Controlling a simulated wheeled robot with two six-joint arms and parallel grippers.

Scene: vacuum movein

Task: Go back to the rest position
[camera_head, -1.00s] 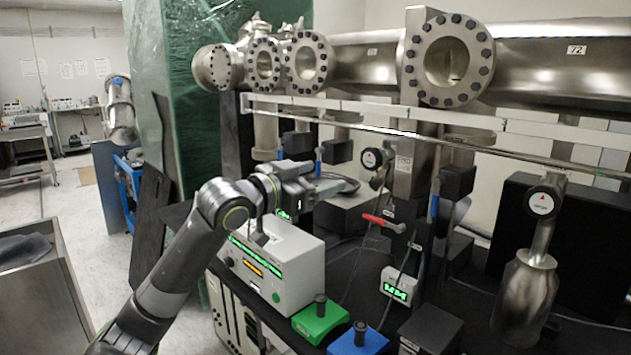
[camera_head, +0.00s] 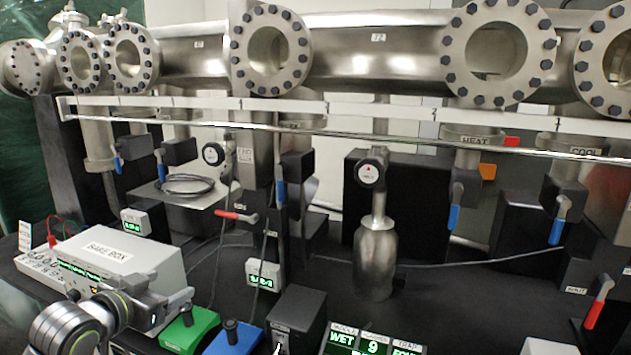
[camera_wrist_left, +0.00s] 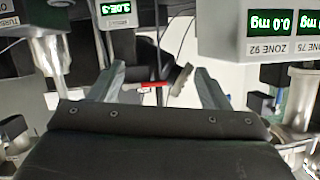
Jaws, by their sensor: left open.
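My left gripper (camera_head: 174,303) is at the lower left of the head view, just in front of the white box marked "BAKE BOX" (camera_head: 118,252). Whether it touches the box cannot be told. In the left wrist view, the two fingers of my left gripper (camera_wrist_left: 158,88) stand apart. Nothing is held between them. A round grey part and a red handle (camera_wrist_left: 153,85) show in the gap, behind the fingers. My right gripper is in neither view.
A green block (camera_head: 190,333) and a blue block (camera_head: 232,342) stand right of the gripper. Blue-handled valves line the steel pipe (camera_head: 385,48) at the back.

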